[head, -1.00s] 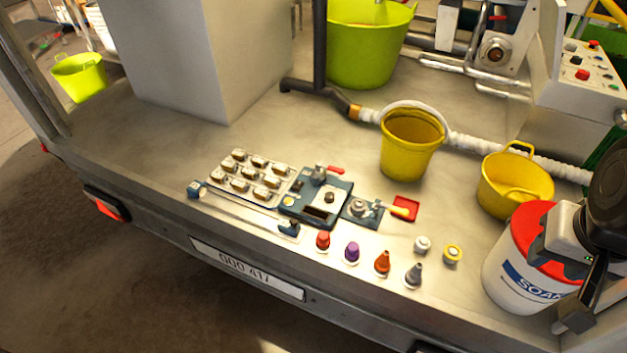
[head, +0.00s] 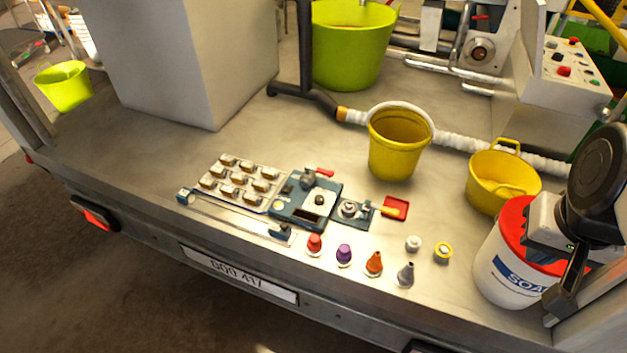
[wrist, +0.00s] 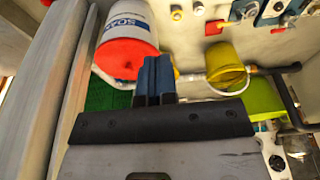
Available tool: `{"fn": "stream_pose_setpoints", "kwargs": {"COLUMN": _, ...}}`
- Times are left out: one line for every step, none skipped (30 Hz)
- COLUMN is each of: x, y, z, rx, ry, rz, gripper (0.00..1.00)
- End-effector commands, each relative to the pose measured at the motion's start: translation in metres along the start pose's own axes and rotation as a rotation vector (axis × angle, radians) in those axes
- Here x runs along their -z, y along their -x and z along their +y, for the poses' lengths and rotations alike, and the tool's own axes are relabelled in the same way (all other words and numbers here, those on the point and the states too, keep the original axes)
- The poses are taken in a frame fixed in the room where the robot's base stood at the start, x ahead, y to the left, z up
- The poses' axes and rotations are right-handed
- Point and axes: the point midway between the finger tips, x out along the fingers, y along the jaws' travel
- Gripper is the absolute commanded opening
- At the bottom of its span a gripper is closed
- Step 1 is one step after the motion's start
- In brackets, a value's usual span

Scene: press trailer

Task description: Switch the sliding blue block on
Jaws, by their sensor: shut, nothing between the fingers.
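Low on the truck bed in the head view, a thin rail runs between a blue end block (head: 186,196) at its left and another blue block (head: 280,231) at its right. A blue panel (head: 305,199) with a dark slot, a round knob and a red lever lies just behind the rail's right end. I cannot tell for sure which blue piece slides. My gripper (wrist: 155,65) shows in the wrist view with its two dark blue fingers together and empty. It is over by the soap bucket, well to the right of the rail and panel, touching none of them.
The white soap bucket (head: 508,275) with a red lid stands beside my arm. Several coloured caps, such as the purple one (head: 344,253), line the front. Yellow buckets (head: 395,155) (head: 500,185) stand behind. A grey box (head: 200,60) rises at the left.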

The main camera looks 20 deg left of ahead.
Motion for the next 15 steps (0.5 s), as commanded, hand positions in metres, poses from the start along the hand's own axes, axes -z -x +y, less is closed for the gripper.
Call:
{"fn": "stream_pose_setpoints", "kwargs": {"x": 0.003, "y": -0.002, "z": -0.003, "rx": 0.008, "ry": -0.006, "rz": -0.006, "gripper": 0.0}}
{"fn": "stream_pose_setpoints", "kwargs": {"x": 0.004, "y": -0.003, "z": -0.004, "rx": 0.013, "ry": -0.011, "rz": -0.009, "gripper": 0.0}}
{"fn": "stream_pose_setpoints", "kwargs": {"x": 0.007, "y": -0.005, "z": -0.007, "rx": 0.02, "ry": -0.017, "rz": -0.015, "gripper": 0.0}}
{"fn": "stream_pose_setpoints", "kwargs": {"x": 0.009, "y": -0.006, "z": -0.009, "rx": 0.026, "ry": -0.023, "rz": -0.021, "gripper": 0.0}}
{"fn": "stream_pose_setpoints", "kwargs": {"x": 0.011, "y": -0.008, "z": -0.012, "rx": 0.034, "ry": -0.029, "rz": -0.026, "gripper": 0.0}}
{"fn": "stream_pose_setpoints", "kwargs": {"x": 0.014, "y": -0.011, "z": -0.015, "rx": 0.044, "ry": -0.04, "rz": -0.034, "gripper": 0.0}}
{"fn": "stream_pose_setpoints", "kwargs": {"x": 0.016, "y": -0.013, "z": -0.018, "rx": 0.051, "ry": -0.048, "rz": -0.04, "gripper": 0.0}}
{"fn": "stream_pose_setpoints", "kwargs": {"x": 0.019, "y": -0.015, "z": -0.021, "rx": 0.059, "ry": -0.057, "rz": -0.047, "gripper": 0.0}}
{"fn": "stream_pose_setpoints", "kwargs": {"x": 0.022, "y": -0.018, "z": -0.025, "rx": 0.071, "ry": -0.068, "rz": -0.056, "gripper": 0.0}}
{"fn": "stream_pose_setpoints", "kwargs": {"x": 0.025, "y": -0.019, "z": -0.028, "rx": 0.079, "ry": -0.077, "rz": -0.063, "gripper": 0.0}}
{"fn": "stream_pose_setpoints", "kwargs": {"x": 0.028, "y": -0.022, "z": -0.032, "rx": 0.088, "ry": -0.087, "rz": -0.071, "gripper": 0.0}}
{"fn": "stream_pose_setpoints", "kwargs": {"x": 0.032, "y": -0.025, "z": -0.037, "rx": 0.099, "ry": -0.101, "rz": -0.081, "gripper": 0.0}}
{"fn": "stream_pose_setpoints", "kwargs": {"x": 0.035, "y": -0.027, "z": -0.04, "rx": 0.108, "ry": -0.111, "rz": -0.089, "gripper": 0.0}}
{"fn": "stream_pose_setpoints", "kwargs": {"x": 0.037, "y": -0.03, "z": -0.044, "rx": 0.117, "ry": -0.121, "rz": -0.097, "gripper": 0.0}}
{"fn": "stream_pose_setpoints", "kwargs": {"x": 0.041, "y": -0.034, "z": -0.049, "rx": 0.127, "ry": -0.135, "rz": -0.109, "gripper": 0.0}}
